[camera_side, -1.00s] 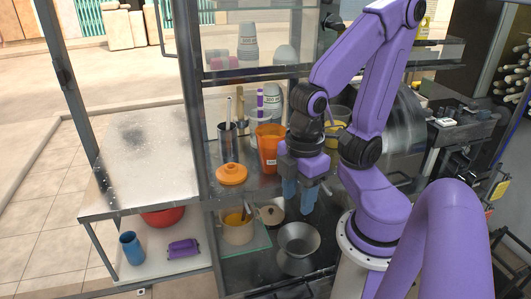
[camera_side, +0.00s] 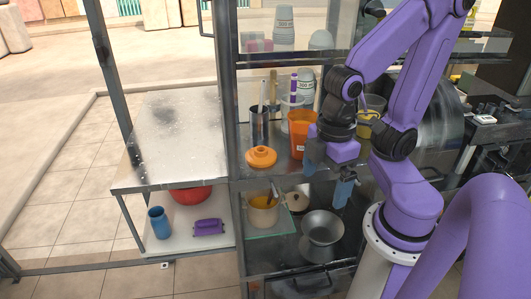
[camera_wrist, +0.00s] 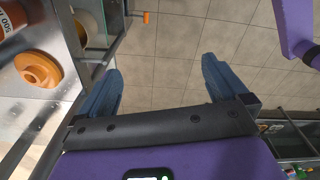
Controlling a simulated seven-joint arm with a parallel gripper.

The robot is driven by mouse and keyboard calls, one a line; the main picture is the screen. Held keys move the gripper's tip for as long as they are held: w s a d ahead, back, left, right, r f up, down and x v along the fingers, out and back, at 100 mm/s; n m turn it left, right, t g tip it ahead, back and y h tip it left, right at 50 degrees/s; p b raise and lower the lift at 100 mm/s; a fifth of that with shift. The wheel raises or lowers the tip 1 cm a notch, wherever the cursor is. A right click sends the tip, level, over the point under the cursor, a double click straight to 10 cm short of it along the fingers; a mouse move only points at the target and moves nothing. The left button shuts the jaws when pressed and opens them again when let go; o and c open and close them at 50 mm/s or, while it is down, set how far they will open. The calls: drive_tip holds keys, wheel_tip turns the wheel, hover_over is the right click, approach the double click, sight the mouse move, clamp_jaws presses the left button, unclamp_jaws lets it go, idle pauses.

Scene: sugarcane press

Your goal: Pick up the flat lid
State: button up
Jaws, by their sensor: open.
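I cannot tell for sure which is the flat lid. My gripper (camera_side: 329,172) points down with its blue fingers spread and empty, right of both lids. In the wrist view my gripper (camera_wrist: 162,65) has only floor tiles between its fingers.
The beige pot (camera_side: 263,216) holds a ladle on the lower shelf, beside a metal funnel-shaped bowl (camera_side: 322,230). An orange cup (camera_side: 301,128) and a metal utensil cup (camera_side: 259,124) stand on the counter near my gripper. The metal side table (camera_side: 180,135) at left is bare.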

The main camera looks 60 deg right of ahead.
drive_tip(key=w+d+r+m+t, duration=0.1)
drive_tip(key=w+r+m, duration=0.2)
drive_tip(key=w, duration=0.3)
drive_tip(key=w+r+m+t, duration=0.2)
drive_tip(key=w+r+m, duration=0.15)
drive_tip(key=w, duration=0.25)
wheel_tip(320, 180, up, 3)
drive_tip(key=m+g, duration=0.3)
drive_tip(key=m, duration=2.3)
hover_over(261, 154)
drive_tip(key=w, duration=0.1)
drive_tip(key=f, duration=1.2)
drive_tip(key=shift+w+d+f, duration=0.1)
drive_tip(key=shift+d+f, duration=0.1)
drive_tip(key=shift+d, duration=0.2)
drive_tip(key=shift+d+f, duration=0.15)
drive_tip(key=shift+f, duration=1.2)
drive_tip(key=shift+d+f, duration=0.1)
drive_tip(key=shift+f, duration=1.25)
drive_tip(key=c, duration=0.6)
